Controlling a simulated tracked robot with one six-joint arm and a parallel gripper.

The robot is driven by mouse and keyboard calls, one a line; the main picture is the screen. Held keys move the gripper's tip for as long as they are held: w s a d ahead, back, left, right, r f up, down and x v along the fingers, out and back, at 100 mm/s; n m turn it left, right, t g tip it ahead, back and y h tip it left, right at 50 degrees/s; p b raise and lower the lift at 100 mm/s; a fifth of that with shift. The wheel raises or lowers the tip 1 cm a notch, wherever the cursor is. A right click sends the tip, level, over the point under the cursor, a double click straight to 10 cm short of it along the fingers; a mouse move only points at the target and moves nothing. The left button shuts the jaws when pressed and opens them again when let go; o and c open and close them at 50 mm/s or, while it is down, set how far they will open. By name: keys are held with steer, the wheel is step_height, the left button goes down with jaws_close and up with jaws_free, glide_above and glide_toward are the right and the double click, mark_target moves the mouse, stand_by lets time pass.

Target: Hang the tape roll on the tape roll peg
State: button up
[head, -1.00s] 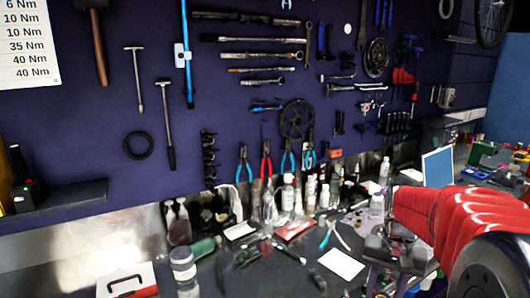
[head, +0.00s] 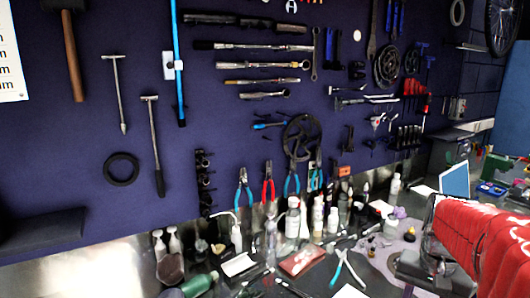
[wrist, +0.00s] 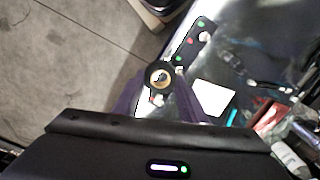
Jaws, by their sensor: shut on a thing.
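In the wrist view a small round roll (wrist: 158,76), with a dark rim and a tan ring around its hole, sits at the tips of my gripper (wrist: 158,88). This looks like the tape roll, and the blurred purple-grey fingers are shut on it from both sides. The roll is seen end-on above the floor and bench edge. In the head view my red arm is at the right edge, and neither gripper nor roll can be made out. I cannot pick out the tape roll peg with certainty among the dark wall fittings.
The dark tool wall carries a hammer (head: 73,55), a black ring (head: 121,169), pliers (head: 268,184) and a chainring (head: 299,138). Bottles (head: 293,218) crowd the bench below. A dark strip with coloured buttons (wrist: 193,43) and a white sheet (wrist: 213,98) lie near the roll.

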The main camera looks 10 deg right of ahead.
stand_by(0.3)
steer(key=w+a+r+n, duration=0.1)
steer(key=w+a+n, duration=0.1)
steer(key=w+a, duration=0.5)
steer(key=w+a+r+n, duration=0.1)
steer(key=w+a, duration=0.5)
steer(key=w, duration=1)
steer(key=shift+w+a+r+n, duration=0.3)
steer(key=shift+w+a+n, duration=0.05)
steer(key=shift+n, duration=0.35)
steer(key=shift+o, duration=0.2)
steer(key=w+a+n, duration=0.1)
steer(key=w+a, duration=0.4)
steer(key=a, duration=0.3)
steer(key=shift+w+a+f, duration=0.2)
steer(key=shift+w+a, duration=0.1)
steer(key=shift+w, duration=0.1)
steer(key=shift+w+a+n, duration=0.2)
steer(key=shift+a+n, duration=0.1)
steer(key=shift+a, duration=0.15)
